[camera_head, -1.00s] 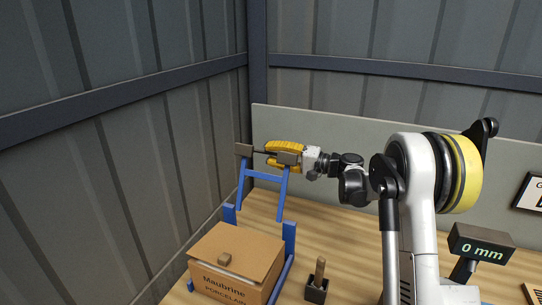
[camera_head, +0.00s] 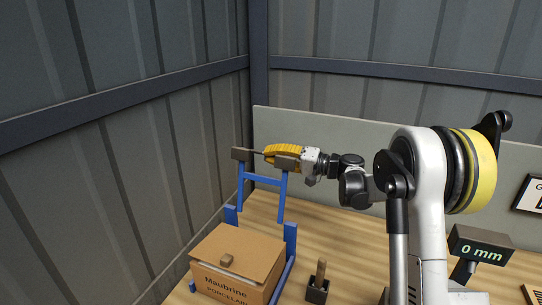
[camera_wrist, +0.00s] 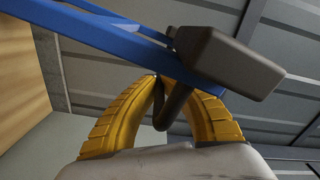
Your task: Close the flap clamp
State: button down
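The flap clamp is a blue frame around the box, with a raised flap (camera_head: 262,180) standing steeply above it. The flap has two side arms, a crossbar and a brown-grey block on each upper end. A thin dark bar runs between the blocks. My gripper (camera_head: 268,150) is at this bar, behind the right block. In the wrist view the yellow fingers (camera_wrist: 158,80) curve together around the dark bar (camera_wrist: 172,105), their tips meeting or nearly so. One block (camera_wrist: 225,62) and a blue arm (camera_wrist: 120,40) cross above them. The block hides part of the fingers in the head view.
A cardboard box (camera_head: 260,250) labelled Maubrine Porcelain, with a small brown block (camera_head: 227,260) on top, sits inside the frame. A dark holder (camera_head: 317,290) with a wooden handle stands to its right. A display (camera_head: 482,248) reads 0 mm. Walls stand left and behind.

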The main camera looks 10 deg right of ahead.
jog(key=s+a+r+n+b, duration=0.1)
jog(key=s+a+n, duration=0.8)
jog(key=s, duration=0.4)
jog(key=s+a+f+n+b, duration=0.2)
jog(key=f+n, duration=0.1)
jog(key=s+a+f+n+b, duration=0.2)
jog(key=s+f+n+b, duration=0.1)
jog(key=s+a+f+n+b, duration=0.2)
jog(key=s+f+b, duration=0.1)
jog(key=shift+s+a+f+n, duration=0.25)
jog(key=shift+a+f+n, duration=0.05)
jog(key=shift+f+n, duration=0.1)
jog(key=shift+s+a+f+b, duration=0.25)
jog(key=shift+s+f+b, duration=0.05)
jog(key=shift+f+b, duration=0.4)
